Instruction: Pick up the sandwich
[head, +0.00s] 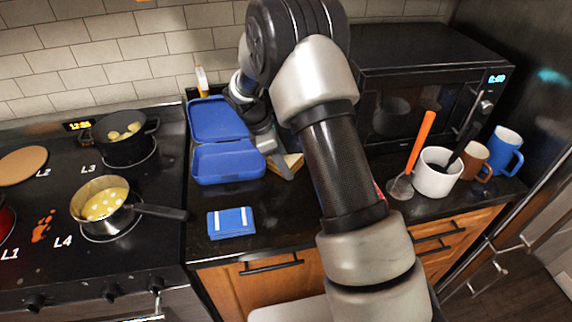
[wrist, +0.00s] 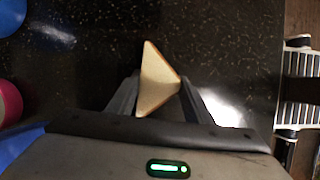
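The sandwich is a pale triangular wedge of bread (wrist: 158,80) that lies between the two fingers of my gripper (wrist: 160,92) in the wrist view. Its tip points away, past the fingertips. The fingers stand apart on either side of it, close to its edges. I cannot tell whether they press on it. In the head view, the sandwich (head: 292,162) shows partly at the counter, right of the blue lunch box, with my gripper (head: 281,163) at it. My arm hides part of that area.
The open blue lunch box (head: 228,162) stands just left of my gripper. A blue flat case (head: 231,223) lies in front. A microwave (head: 425,95) is behind right, with a white mug (head: 437,177) before it. Pans (head: 103,205) sit on the stove at left.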

